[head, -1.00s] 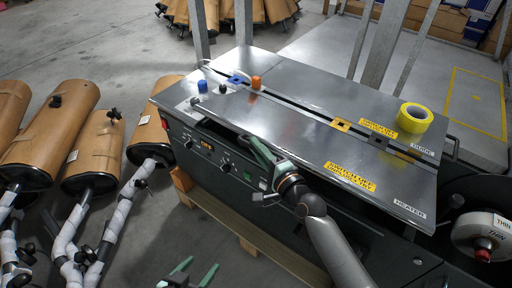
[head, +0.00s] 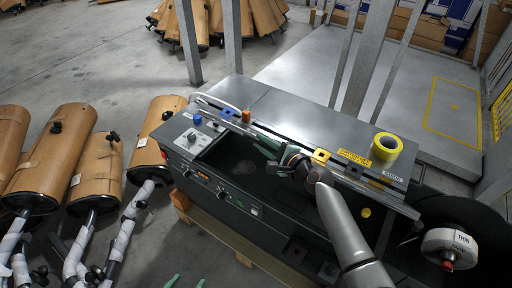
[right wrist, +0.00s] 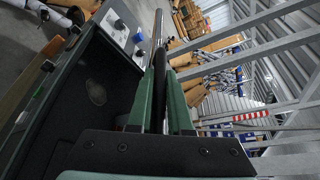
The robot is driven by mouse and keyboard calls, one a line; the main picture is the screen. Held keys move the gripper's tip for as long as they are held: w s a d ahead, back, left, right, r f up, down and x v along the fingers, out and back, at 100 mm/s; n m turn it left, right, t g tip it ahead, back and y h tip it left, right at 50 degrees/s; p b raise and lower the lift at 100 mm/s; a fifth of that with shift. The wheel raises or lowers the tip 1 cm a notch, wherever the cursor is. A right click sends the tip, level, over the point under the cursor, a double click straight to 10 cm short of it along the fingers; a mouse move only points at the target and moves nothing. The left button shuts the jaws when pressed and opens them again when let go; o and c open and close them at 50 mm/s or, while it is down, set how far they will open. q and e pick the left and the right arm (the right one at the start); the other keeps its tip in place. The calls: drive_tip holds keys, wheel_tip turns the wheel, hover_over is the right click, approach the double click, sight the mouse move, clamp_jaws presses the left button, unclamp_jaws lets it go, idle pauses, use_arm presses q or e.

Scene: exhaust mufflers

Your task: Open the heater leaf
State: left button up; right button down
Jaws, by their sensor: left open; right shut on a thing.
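The heater leaf (head: 385,199) of the machine stands up on edge, seen as a thin strip along the middle of the machine. The dark interior (head: 275,188) in front of it is exposed. My right gripper (head: 268,150) is shut on the heater leaf at its upper edge. In the right wrist view, the leaf (right wrist: 158,50) shows as a thin edge between the green fingers (right wrist: 163,90). My left gripper (head: 187,282) is at the bottom edge of the head view, open and empty, with only its fingertips in view.
The guide leaf (head: 290,112) lies flat behind, with a yellow tape roll (head: 386,147) on it. A control panel (head: 205,182) is on the machine's front. Wrapped mufflers (head: 50,160) stand at left. A reel (head: 450,245) is at right. Metal posts (head: 372,60) rise behind.

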use_arm(q)
drive_tip(key=shift+r, duration=0.5)
use_arm(e)
drive_tip(key=w+d+r, duration=0.4)
drive_tip(key=w+r, duration=0.1)
drive_tip(key=shift+w, duration=0.4)
drive_tip(key=shift+d, duration=0.1)
drive_tip(key=c, duration=0.8)
unclamp_jaws()
drive_tip(key=shift+c, duration=0.2)
drive_tip(key=shift+s, duration=0.15)
use_arm(q)
drive_tip(key=shift+r+p, duration=0.75)
use_arm(e)
drive_tip(key=v, duration=1.2)
drive_tip(key=shift+d, duration=0.15)
drive_tip(key=shift+r, duration=0.1)
